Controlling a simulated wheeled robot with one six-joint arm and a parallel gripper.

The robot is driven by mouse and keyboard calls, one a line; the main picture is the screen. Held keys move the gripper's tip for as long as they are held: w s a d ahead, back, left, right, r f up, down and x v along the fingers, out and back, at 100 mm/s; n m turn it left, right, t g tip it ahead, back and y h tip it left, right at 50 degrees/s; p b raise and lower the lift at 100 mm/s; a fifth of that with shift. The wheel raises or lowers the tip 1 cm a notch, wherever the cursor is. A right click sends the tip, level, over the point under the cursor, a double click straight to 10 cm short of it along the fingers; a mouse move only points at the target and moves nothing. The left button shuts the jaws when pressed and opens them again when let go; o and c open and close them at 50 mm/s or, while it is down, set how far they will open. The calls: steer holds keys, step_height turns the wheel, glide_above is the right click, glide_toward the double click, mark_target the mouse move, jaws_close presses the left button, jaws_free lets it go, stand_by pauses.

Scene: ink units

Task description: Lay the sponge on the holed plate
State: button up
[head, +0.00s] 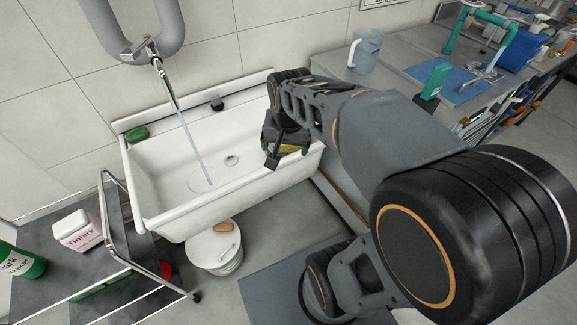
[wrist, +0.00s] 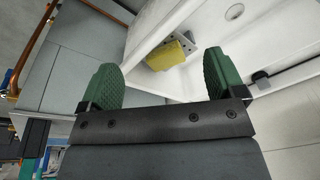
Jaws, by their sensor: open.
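The yellow sponge (wrist: 164,56) shows in the wrist view between and beyond my fingertips. It overlaps the grey holed plate (wrist: 188,42), which has its holes showing at the upper right; the sponge covers much of the rest. The two appear to be touching inside the sink. I cannot tell how flat the sponge lies. My gripper (wrist: 160,64) is open, its green pads wide apart, with nothing held between them. In the head view my gripper (head: 286,151) is over the right end of the sink, and a bit of yellow shows by it. The plate is mostly hidden there.
The white sink (head: 165,195) has raised walls and a drain. Water runs from the tap (head: 146,50) into its left part. A green item (head: 136,134) lies at its back left corner. A white bucket (head: 213,250) with an orange-brown block (head: 223,227) stands in front.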

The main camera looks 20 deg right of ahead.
steer(key=s+a+f+n, duration=0.1)
steer(key=s+a+n, duration=0.1)
steer(key=s+n, duration=0.4)
steer(key=shift+s+f+t, duration=0.15)
steer(key=shift+f+t, duration=0.25)
step_height(320, 180, up, 13)
steer(key=p, duration=1.2)
steer(key=shift+s+a+r+t, duration=0.2)
steer(key=shift+a+t, duration=0.05)
steer(key=shift+t, duration=0.05)
steer(key=shift+c, duration=0.2)
